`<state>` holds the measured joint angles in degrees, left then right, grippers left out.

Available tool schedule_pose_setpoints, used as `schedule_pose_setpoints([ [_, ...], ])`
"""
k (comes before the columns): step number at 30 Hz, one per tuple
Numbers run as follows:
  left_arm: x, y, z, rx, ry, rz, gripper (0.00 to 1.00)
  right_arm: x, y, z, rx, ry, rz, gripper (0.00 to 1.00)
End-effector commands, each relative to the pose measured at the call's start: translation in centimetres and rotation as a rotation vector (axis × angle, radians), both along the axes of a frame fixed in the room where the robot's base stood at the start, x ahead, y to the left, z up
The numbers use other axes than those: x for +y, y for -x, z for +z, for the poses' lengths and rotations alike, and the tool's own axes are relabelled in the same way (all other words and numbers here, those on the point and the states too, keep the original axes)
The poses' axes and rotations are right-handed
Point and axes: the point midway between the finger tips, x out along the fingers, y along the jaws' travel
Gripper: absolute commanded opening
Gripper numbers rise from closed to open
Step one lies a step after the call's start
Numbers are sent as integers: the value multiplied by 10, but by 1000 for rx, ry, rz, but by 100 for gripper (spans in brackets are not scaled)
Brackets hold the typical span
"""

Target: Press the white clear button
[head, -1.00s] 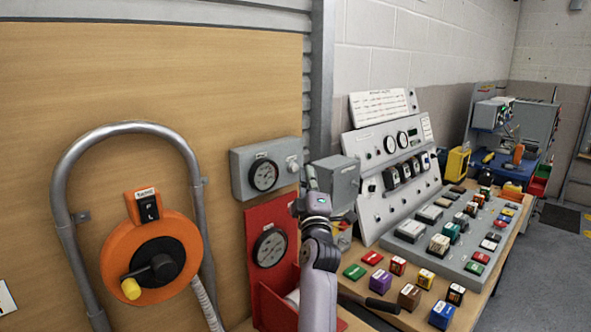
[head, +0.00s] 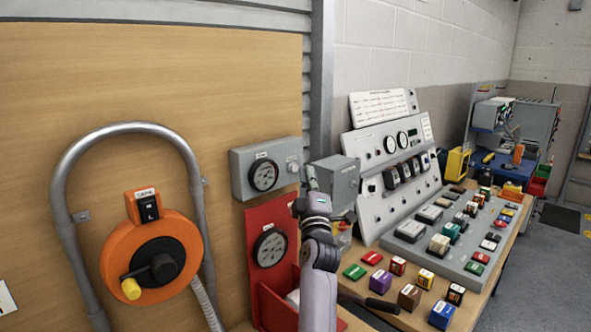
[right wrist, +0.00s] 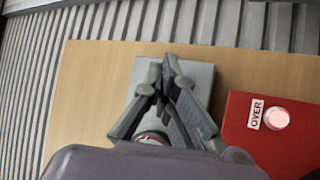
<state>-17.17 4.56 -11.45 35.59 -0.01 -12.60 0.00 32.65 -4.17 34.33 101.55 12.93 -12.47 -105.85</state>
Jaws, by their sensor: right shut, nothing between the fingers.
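A grey box (head: 238,175) on the wooden panel carries a round gauge (head: 264,175) and a small pale round button (head: 292,166) at its right end. A small label above that button is too small to read. My right gripper (head: 311,178) is just right of this box, pointing up, apart from the button as far as I can tell. In the right wrist view its shut, empty fingers (right wrist: 166,64) are in front of a grey box (right wrist: 200,72) and hide part of it. A pale pinkish-white button (right wrist: 276,119) labelled "OVER" sits on a red panel there. My left gripper is out of view.
Below is a red stand (head: 284,215) with another gauge. A grey box (head: 340,183) stands close right of my gripper. An orange reel (head: 180,240) with a pipe hoop is at left. A sloped console (head: 393,160) and a bench of coloured blocks are at right.

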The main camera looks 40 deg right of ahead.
Motion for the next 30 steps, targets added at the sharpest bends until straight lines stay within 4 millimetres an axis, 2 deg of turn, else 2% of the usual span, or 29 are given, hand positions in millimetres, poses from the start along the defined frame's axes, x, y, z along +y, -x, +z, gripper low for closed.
schedule_pose_setpoints([
  [9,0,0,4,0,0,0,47,1,-8,1,1,1,1,0],
  [30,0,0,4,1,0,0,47,1,-12,1,-1,0,0,0],
])
